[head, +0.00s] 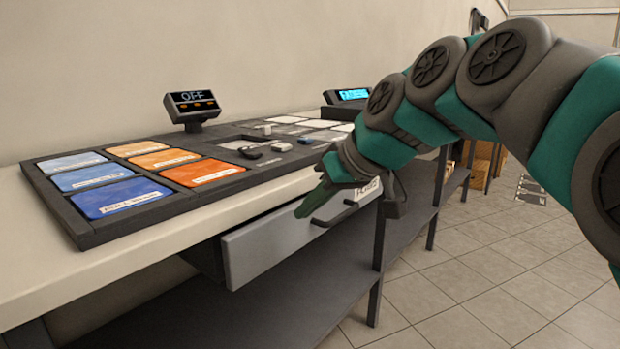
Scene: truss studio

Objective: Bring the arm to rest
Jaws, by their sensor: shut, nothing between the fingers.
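My arm comes in from the right in green and dark grey and bends down to the left. My gripper (310,205) is shut and empty, its green fingertips just in front of the face of a grey drawer (265,246) under the counter. The drawer sticks out from under the counter, with a dark bar handle (345,204) beside my fingers. I cannot tell whether the fingers touch the drawer or handle. A label on the drawer is partly hidden by my gripper.
The counter (150,240) carries a dark panel with blue, orange and white tiles. A small display (193,104) reading OFF stands behind it, and a second display (348,96) farther right. A lower shelf (260,300) runs below. Tiled floor (490,275) is open at right.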

